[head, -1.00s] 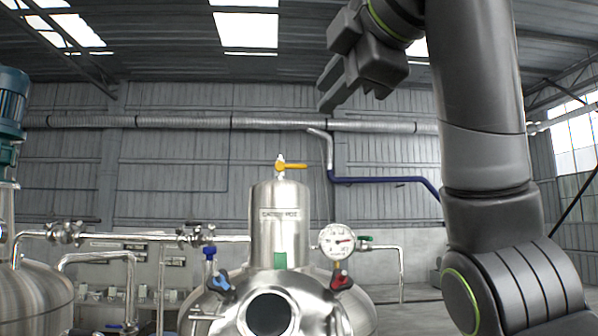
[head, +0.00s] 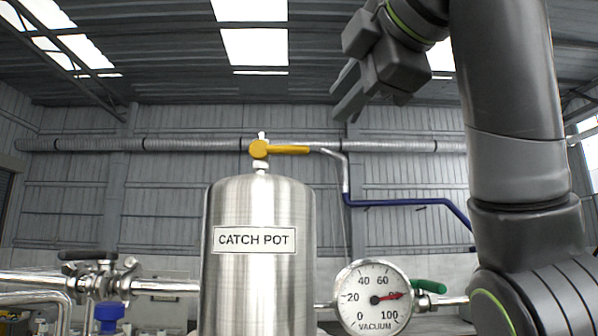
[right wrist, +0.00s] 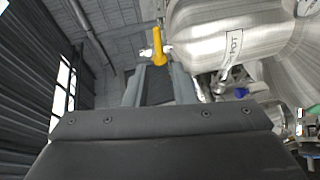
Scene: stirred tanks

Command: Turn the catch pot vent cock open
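The steel catch pot (head: 260,275) stands in the middle of the head view and bears a "CATCH POT" label. Its vent cock (head: 259,149) sits on top, with a yellow lever handle pointing right, roughly level. The handle also shows in the right wrist view (right wrist: 158,46), beyond the fingertips and roughly in line with the gap between them. My right gripper (head: 347,97) is open and empty, above and to the right of the handle in the head view, apart from it. My left gripper is not in view.
A vacuum gauge (head: 372,297) and a green-handled valve (head: 428,286) are at the pot's lower right. A clamped pipe valve (head: 98,277) is at the lower left. A blue pipe (head: 410,202) runs behind. The space around the yellow handle looks clear.

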